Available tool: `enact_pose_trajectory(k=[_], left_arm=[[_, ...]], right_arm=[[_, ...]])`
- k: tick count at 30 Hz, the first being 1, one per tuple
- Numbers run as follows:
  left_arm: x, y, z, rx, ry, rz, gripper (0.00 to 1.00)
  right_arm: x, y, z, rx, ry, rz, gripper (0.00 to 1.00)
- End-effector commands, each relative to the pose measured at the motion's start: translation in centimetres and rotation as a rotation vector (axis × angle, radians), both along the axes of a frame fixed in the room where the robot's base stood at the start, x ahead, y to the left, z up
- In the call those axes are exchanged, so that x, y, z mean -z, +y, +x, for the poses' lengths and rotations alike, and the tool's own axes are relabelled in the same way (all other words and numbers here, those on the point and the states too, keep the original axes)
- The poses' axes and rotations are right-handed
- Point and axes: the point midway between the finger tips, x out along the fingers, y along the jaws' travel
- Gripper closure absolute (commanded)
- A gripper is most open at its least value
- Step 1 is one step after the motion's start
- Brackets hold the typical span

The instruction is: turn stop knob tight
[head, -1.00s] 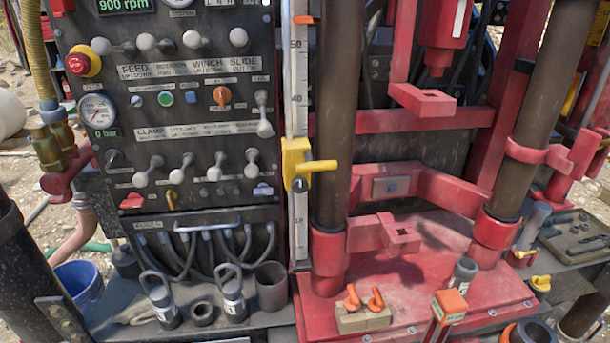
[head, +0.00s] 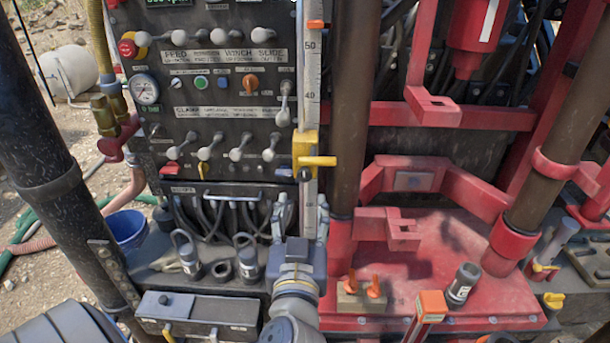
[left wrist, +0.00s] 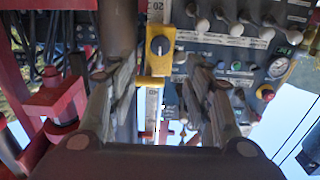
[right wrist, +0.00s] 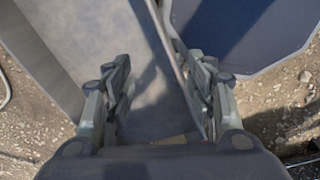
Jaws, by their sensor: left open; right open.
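The yellow stop (head: 304,150) sits on the upright scale between the control panel and the brown post. A yellow bar sticks out to its right. In the left wrist view the stop's dark round knob (left wrist: 160,45) shows with a yellow mark on its face. My left gripper (head: 301,205) is open, its fingers pointing up, below the stop. In the left wrist view the knob shows between and beyond the open fingertips (left wrist: 158,75), with nothing held. My right gripper (right wrist: 160,80) is open and empty over grey surfaces and gravel, outside the head view.
The control panel (head: 215,100) with rows of levers stands left of the scale (head: 311,75). A red bracket (head: 390,225) juts out to the right. A small block with orange pegs (head: 362,300) stands on the red base. Several shackles and hoses lie left of my arm.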

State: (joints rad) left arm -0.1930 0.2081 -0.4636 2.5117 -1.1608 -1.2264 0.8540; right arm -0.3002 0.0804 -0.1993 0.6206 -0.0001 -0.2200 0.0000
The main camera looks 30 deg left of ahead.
Motion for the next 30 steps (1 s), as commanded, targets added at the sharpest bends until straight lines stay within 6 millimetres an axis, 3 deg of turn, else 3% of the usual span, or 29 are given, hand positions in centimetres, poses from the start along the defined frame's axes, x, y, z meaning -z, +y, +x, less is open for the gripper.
enact_pose_trajectory(k=[7, 9, 18, 30], left_arm=[[0.3, 1.3, 2.2, 0.000, -0.005, 0.004, 0.54], [-0.6, 2.1, 3.5, 0.000, 0.003, 0.012, 0.54], [-0.2, 4.7, 7.9, 0.002, 0.004, 0.008, 0.54], [0.1, 5.5, 9.1, 0.002, 0.003, 0.003, 0.54]], right_arm=[[2.0, 0.1, -0.1, -0.001, 0.002, 0.000, 0.49], [0.2, 0.2, -0.2, -0.001, 0.004, 0.002, 0.49], [-2.1, 0.2, -0.1, -0.001, 0.003, 0.002, 0.49], [-2.4, 0.2, -0.1, 0.000, 0.000, 0.002, 0.49]])
